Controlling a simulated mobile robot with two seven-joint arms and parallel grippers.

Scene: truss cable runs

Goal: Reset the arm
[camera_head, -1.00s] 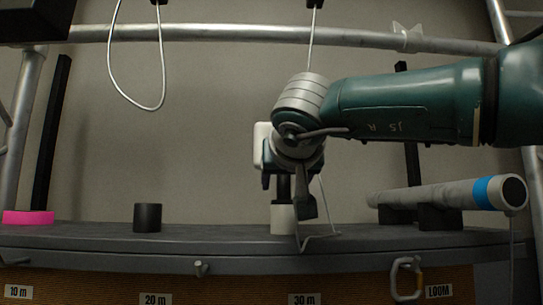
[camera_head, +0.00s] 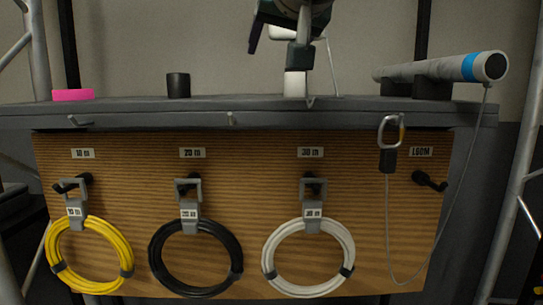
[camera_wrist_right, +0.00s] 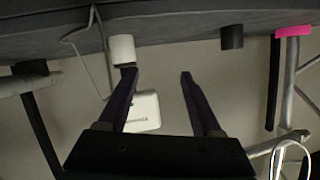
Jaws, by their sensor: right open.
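My right gripper (camera_head: 277,50) hangs at the top of the head view, over the back of the grey shelf (camera_head: 140,115). Its two dark fingers are apart and empty in the right wrist view (camera_wrist_right: 158,76). One fingertip lies close to a white cylinder (camera_wrist_right: 122,48), which also stands on the shelf in the head view (camera_head: 295,84). I cannot tell whether they touch. Most of the right arm is out of the picture above. My left gripper does not show.
Yellow (camera_head: 60,238), black (camera_head: 154,250) and white (camera_head: 268,250) cable coils hang on the wooden panel (camera_head: 120,180). A black cylinder (camera_head: 178,86), a pink piece (camera_head: 73,94) and a grey tube (camera_head: 430,70) are on the shelf. A carabiner (camera_head: 384,132) hangs at the right.

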